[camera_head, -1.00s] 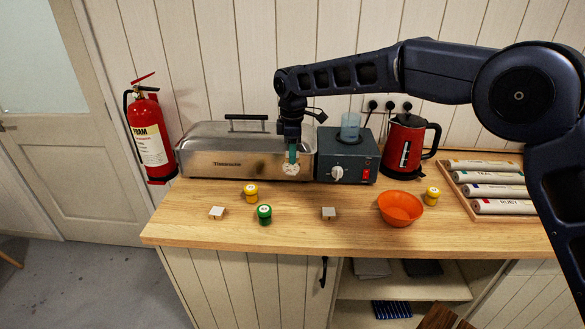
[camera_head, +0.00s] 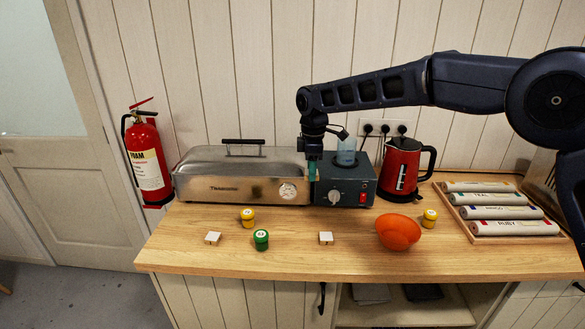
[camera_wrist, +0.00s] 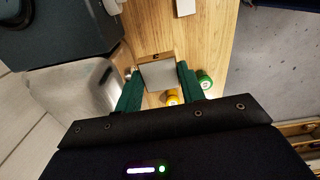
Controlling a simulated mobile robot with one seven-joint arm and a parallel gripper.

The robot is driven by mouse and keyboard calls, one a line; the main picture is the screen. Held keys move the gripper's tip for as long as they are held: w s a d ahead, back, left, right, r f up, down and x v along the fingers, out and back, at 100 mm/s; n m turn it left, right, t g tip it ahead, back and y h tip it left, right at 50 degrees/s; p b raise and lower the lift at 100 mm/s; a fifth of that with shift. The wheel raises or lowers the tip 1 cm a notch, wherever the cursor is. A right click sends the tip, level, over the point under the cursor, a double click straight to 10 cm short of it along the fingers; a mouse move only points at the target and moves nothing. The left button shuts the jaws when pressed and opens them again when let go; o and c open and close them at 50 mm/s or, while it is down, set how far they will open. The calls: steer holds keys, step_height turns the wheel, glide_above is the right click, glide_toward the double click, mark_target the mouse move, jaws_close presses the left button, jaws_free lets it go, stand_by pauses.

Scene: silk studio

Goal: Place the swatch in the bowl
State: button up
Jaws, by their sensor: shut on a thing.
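My gripper (camera_head: 312,176) hangs above the back of the table, at the right end of the steel box and the left edge of the dark box. In the wrist view its green fingers (camera_wrist: 158,84) are shut on a square grey swatch (camera_wrist: 158,74) with a wood-coloured edge. In the head view the held swatch cannot be made out. The orange bowl (camera_head: 398,232) stands on the table to the right and nearer the front, well apart from the gripper. It is outside the wrist view.
Two pale square pieces (camera_head: 213,238) (camera_head: 326,238), a green-lidded jar (camera_head: 261,240) and yellow-lidded jars (camera_head: 248,217) (camera_head: 429,218) stand on the table (camera_head: 300,259). Behind are the steel box (camera_head: 230,178), dark box (camera_head: 345,182) and red kettle (camera_head: 401,170). A roll tray (camera_head: 460,212) lies right.

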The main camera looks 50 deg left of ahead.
steer(key=w+d+f, duration=0.2)
steer(key=w+d, duration=0.7)
steer(key=d, duration=0.2)
glide_toward(399, 224)
steer(key=s+d+r, duration=0.2)
steer(key=s+r, duration=0.3)
steer(key=shift+m, duration=0.3)
steer(key=shift+f, duration=5.45)
steer(key=o, duration=1)
steer(key=shift+a, duration=0.1)
steer(key=shift+r, duration=3.5)
